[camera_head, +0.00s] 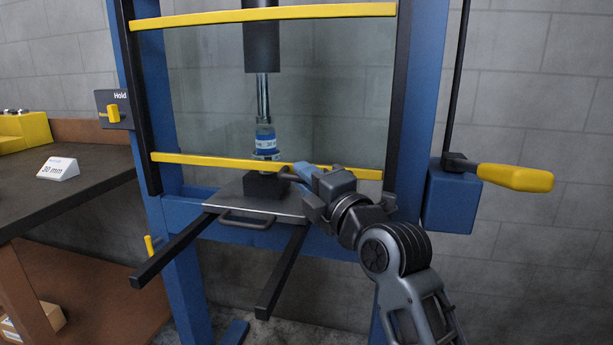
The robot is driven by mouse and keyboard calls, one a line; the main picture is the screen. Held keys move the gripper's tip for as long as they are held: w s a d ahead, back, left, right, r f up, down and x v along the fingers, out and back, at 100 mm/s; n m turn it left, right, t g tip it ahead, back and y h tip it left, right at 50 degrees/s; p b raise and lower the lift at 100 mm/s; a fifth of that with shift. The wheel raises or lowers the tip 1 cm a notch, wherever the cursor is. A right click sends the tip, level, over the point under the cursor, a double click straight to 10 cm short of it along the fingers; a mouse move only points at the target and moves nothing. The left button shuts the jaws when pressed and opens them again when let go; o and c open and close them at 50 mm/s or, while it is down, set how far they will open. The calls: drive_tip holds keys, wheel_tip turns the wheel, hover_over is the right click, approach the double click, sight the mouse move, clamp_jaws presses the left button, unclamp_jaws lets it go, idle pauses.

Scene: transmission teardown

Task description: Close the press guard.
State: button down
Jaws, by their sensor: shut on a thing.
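The press guard is a clear panel (205,95) with a yellow upper bar (225,17) and a yellow lower bar (205,161), set between two dark side rails. It stands in front of the ram, with its lower bar a little above the press bed plate (225,196). My gripper (297,174) is at the right half of the lower bar, shut on it. My wrist and fingers hide part of the bar, so the exact grip is hard to see.
A yellow-handled lever (515,178) sticks out at right. Two dark support arms (180,250) jut forward. A workbench (90,178) stands left.

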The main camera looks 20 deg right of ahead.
wheel_tip(320, 180, down, 7)
drive_tip(key=b, duration=0.5)
drive_tip(key=shift+f, duration=0.2)
drive_tip(key=c, duration=1.1)
unclamp_jaws()
drive_tip(key=shift+c, duration=0.2)
